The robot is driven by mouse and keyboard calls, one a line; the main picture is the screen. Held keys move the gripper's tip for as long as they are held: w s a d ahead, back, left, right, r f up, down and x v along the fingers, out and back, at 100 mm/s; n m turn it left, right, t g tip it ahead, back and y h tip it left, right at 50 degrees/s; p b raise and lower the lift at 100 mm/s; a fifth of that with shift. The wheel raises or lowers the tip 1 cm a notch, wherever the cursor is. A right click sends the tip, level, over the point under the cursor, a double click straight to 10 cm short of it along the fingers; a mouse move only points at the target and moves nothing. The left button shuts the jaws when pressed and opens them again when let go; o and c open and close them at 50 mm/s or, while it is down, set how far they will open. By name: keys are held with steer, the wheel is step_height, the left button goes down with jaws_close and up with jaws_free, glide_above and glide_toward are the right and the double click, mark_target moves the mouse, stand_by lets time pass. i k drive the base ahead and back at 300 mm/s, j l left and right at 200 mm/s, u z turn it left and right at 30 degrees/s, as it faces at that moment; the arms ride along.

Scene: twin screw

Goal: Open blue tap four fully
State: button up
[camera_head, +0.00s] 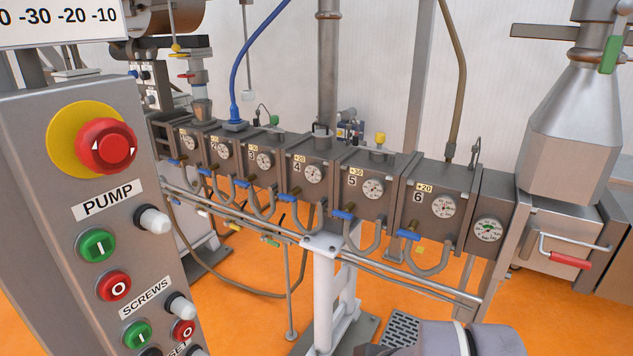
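Box four (313,175) is in the middle of a row of numbered steel boxes in the head view. It bears the number 4, a yellow +20 label and a round white dial. Blue tap four (288,198) is a small blue handle low at its left, by a bent grey pipe. The handle looks roughly level, but it is too small to tell how far it is turned. Blue tap three (242,184) is to its left and blue tap five (342,216) to its right. My gripper is not in view.
A grey panel (90,180) with a red emergency knob fills the left. Pipes run below the boxes, above a white post (325,285). A steel hopper (575,140) and a red handle (570,260) stand at right. Orange floor (240,310) shows below.

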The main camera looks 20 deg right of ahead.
mark_target(290, 196)
steer(key=i+l+z, duration=0.25)
steer(key=i+l, duration=0.2)
steer(key=i+l+z, duration=0.2)
steer(key=i, duration=0.4)
steer(key=i+j+z, duration=0.3)
steer(key=i+j, duration=0.35)
